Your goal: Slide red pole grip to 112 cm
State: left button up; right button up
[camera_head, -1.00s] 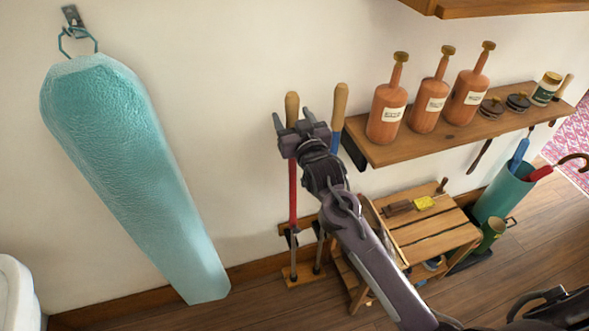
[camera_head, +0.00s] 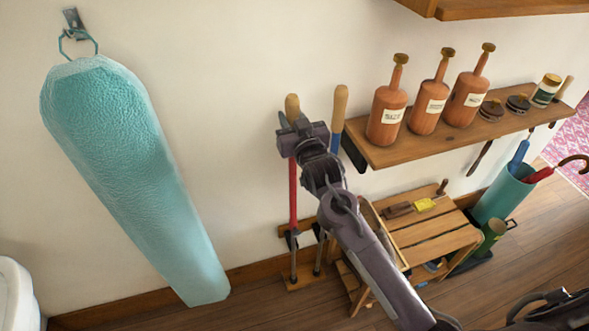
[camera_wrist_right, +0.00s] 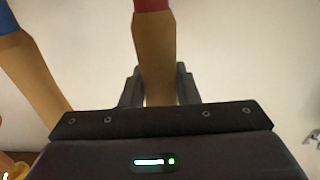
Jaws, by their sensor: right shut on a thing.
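The red pole (camera_head: 293,197) stands upright against the wall at the middle of the head view. Its tan grip (camera_head: 292,104) is at the top. My right gripper (camera_head: 288,134) is shut around the grip's lower part, partly hiding it. In the right wrist view the tan grip (camera_wrist_right: 155,58) stands between the two fingers, with a red part of the pole at the top edge. A second pole, blue, with its own tan grip (camera_head: 340,101), stands just to the right. No height scale is readable. My left gripper is not in view.
A wall shelf (camera_head: 405,145) with several orange bottles is close on the right. Below it is a slatted wooden bench (camera_head: 432,238). A teal umbrella holder (camera_head: 502,192) stands farther right. A long teal bag (camera_head: 130,170) hangs on the left, with bare wall between it and the poles.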

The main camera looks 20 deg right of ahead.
jog(key=shift+r+p, duration=3.15)
jog(key=shift+r, duration=0.45)
jog(key=o, duration=1.1)
jog(key=shift+f, duration=0.1)
jog(key=shift+o, duration=0.2)
jog(key=shift+s, duration=0.1)
jog(key=s+p, duration=0.2)
jog(key=s, duration=0.2)
jog(key=p, duration=0.2)
send_near(292, 95)
jog(key=shift+r, duration=0.25)
